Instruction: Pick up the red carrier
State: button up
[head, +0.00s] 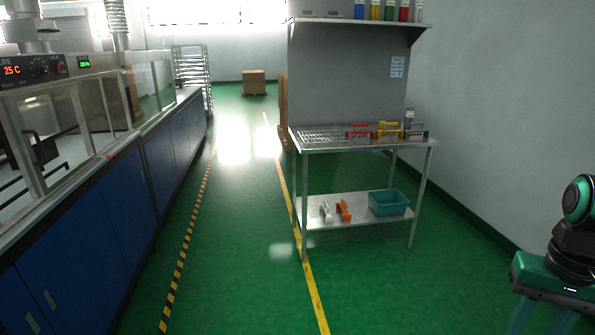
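The red carrier (358,125) is small and far off. It sits upright on the top of the metal table (375,147), right of the wire-like rack area. Its red handle bar shows, with greyish parts below it. A yellow carrier (388,126) stands close to its right. My gripper is not in view. Only dark and green links of my arm show at the right edge, well short of the table.
A greyish carrier stands further right on the tabletop. The lower shelf (360,217) holds a white item, an orange item (344,210) and a teal bin (388,203). Blue cabinets (105,210) line the left. The green floor between is clear. A cardboard box (253,82) lies far back.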

aim_at(372, 134)
jog(key=z, duration=0.15)
jog(key=i, duration=3.1)
jog(key=z, duration=0.25)
